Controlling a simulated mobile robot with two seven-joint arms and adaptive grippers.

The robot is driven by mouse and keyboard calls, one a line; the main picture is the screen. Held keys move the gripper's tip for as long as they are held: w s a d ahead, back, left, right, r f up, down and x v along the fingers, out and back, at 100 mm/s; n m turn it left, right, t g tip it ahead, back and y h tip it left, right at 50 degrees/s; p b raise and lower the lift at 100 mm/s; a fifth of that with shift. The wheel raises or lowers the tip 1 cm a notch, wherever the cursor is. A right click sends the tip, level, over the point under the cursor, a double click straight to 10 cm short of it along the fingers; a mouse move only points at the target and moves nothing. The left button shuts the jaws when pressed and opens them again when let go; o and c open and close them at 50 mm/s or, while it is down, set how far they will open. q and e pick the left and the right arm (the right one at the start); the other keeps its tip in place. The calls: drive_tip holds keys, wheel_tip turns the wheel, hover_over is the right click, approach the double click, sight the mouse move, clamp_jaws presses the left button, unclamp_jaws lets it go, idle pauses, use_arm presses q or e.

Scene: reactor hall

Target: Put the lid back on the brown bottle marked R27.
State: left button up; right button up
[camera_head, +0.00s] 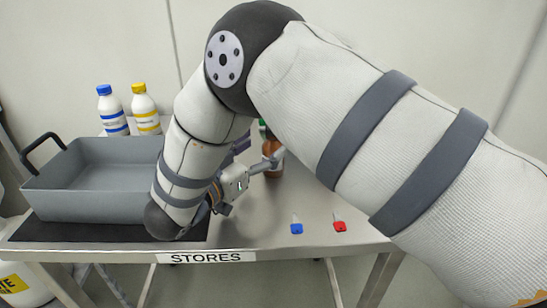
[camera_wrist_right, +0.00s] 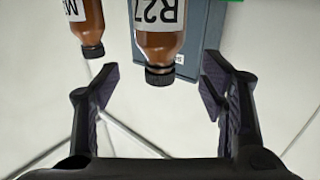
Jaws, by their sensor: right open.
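The brown bottle marked R27 (camera_wrist_right: 160,28) shows in the wrist view, at the top between the two fingers. I cannot make out a loose lid. My left gripper is not in view.
Another brown bottle (camera_wrist_right: 88,25) is left of R27. A grey tray (camera_head: 75,200) is at left, with blue-capped (camera_head: 113,112) and yellow-capped (camera_head: 146,110) white bottles behind. Blue (camera_head: 296,228) and red (camera_head: 339,226) small items lie near the table's front edge. My right arm hides much of the table.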

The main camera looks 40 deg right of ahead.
sight(270, 140)
drive_tip(key=shift+d, duration=0.1)
drive_tip(key=x, duration=0.4)
drive_tip(key=shift+w+d, duration=0.2)
drive_tip(key=shift+d, duration=0.2)
drive_tip(key=shift+c, duration=0.2)
clamp_jaws()
